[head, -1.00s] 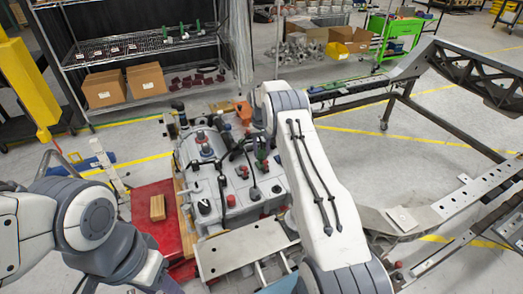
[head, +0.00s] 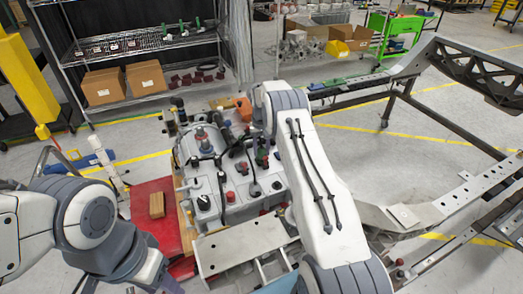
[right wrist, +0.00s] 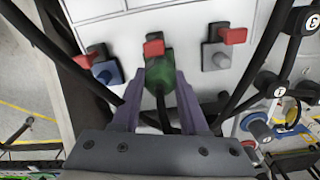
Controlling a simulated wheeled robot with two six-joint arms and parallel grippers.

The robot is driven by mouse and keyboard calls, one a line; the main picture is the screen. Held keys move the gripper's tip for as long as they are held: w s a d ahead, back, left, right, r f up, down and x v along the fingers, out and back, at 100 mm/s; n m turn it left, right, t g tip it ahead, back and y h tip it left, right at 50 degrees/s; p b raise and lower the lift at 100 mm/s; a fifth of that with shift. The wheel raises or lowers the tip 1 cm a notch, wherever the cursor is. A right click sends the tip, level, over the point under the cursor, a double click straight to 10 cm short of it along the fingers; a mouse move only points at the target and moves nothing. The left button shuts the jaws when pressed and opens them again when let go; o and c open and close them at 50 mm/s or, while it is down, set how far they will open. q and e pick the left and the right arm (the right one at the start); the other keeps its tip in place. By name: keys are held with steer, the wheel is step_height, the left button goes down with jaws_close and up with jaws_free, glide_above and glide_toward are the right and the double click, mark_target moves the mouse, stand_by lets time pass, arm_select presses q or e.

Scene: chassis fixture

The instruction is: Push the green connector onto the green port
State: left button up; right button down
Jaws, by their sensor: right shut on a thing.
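In the right wrist view the two purple fingers of my right gripper (right wrist: 161,78) are closed around a green connector (right wrist: 161,84). A black cable runs down from the connector between the fingers. A red tab (right wrist: 154,48) shows right at the connector's top end, against the light grey panel. The green port cannot be told apart from the connector here, so I cannot tell how far the connector is on it. In the head view my right forearm hides most of this spot. My left arm comes in from the left, with its fingers out of the picture.
A blue port with a red tab (right wrist: 107,72) stands left of the connector, and a grey one with a red tab (right wrist: 218,48) stands right. Black cables hang close on both sides. In the head view the chassis fixture (head: 208,220) carries several knobs beside a red mat (head: 153,188).

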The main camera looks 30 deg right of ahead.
steer(key=shift+f, duration=0.5)
steer(key=shift+c, duration=1.8)
jaws_free()
steer(key=shift+r, duration=0.1)
steer(key=shift+r+p, duration=1.4)
steer(key=shift+r, duration=1.65)
